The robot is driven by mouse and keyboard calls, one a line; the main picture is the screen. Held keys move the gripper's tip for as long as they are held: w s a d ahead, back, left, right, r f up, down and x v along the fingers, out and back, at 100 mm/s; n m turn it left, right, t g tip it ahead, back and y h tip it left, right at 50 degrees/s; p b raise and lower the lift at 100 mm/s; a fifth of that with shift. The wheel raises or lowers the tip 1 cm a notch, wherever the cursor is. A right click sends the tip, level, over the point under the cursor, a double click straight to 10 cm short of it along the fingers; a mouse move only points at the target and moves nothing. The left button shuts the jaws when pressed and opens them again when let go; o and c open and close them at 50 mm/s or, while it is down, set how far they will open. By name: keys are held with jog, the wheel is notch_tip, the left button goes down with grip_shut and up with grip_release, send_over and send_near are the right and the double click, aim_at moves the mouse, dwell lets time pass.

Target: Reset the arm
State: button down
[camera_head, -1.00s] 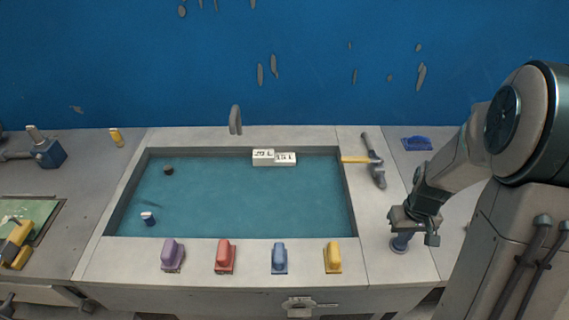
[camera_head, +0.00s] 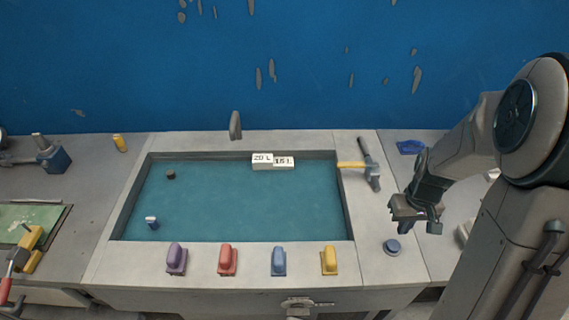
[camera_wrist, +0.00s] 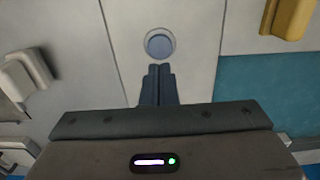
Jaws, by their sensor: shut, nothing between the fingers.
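My gripper (camera_head: 417,226) hangs at the right of the mould, above the bench top. Its fingers are shut with nothing between them; they also show side by side in the wrist view (camera_wrist: 158,84). A round blue button (camera_head: 392,246) in a pale ring sits on the bench just below and left of my gripper. In the wrist view the button (camera_wrist: 159,44) lies just beyond the fingertips, with a visible gap in the picture.
The teal mould (camera_head: 230,205) fills the middle. Purple (camera_head: 176,259), red (camera_head: 228,260), blue (camera_head: 278,261) and yellow (camera_head: 329,261) handled blocks line its front edge. A hammer (camera_head: 371,165) lies at its right rim.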

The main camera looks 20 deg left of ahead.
jog(key=s+r+m+t, duration=0.3)
jog(key=s+r, duration=1.1)
jog(key=r, duration=0.3)
jog(key=shift+s+m, duration=0.2)
jog(key=shift+m, duration=0.1)
jog(key=shift+a+r, duration=0.1)
jog(key=shift+a, duration=0.1)
